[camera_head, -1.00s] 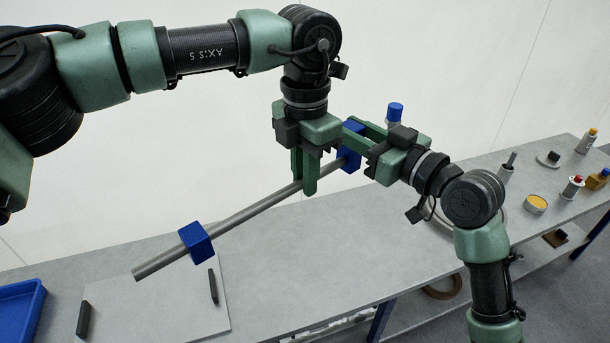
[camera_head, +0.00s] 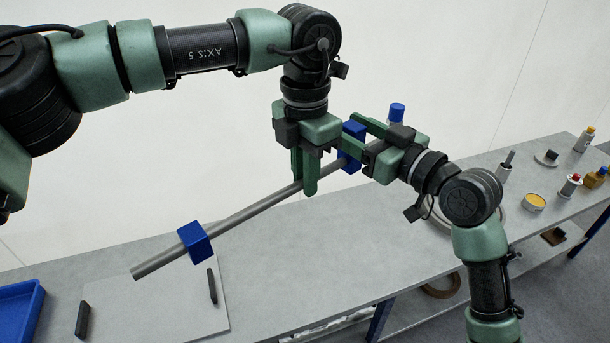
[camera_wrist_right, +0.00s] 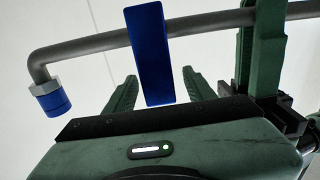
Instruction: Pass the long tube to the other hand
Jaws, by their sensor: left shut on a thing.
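The long tube (camera_head: 262,207) is grey and hangs tilted above the bench, its lower end at the left. One blue block (camera_head: 195,242) sits near that end and another blue block (camera_head: 354,134) near the upper end. My left gripper (camera_head: 304,184) is shut on the tube just left of the upper block. My right gripper (camera_head: 362,143) is open around the upper block. In the right wrist view this block (camera_wrist_right: 148,50) stands between the two fingers with gaps on both sides. There the tube (camera_wrist_right: 90,45) bends down to a nut with a blue cap (camera_wrist_right: 54,102).
The grey bench (camera_head: 300,250) carries a light board (camera_head: 150,305) with two dark bars and a blue tray (camera_head: 20,310) at the left. Several small containers stand at the right, including a yellow-topped tin (camera_head: 534,202).

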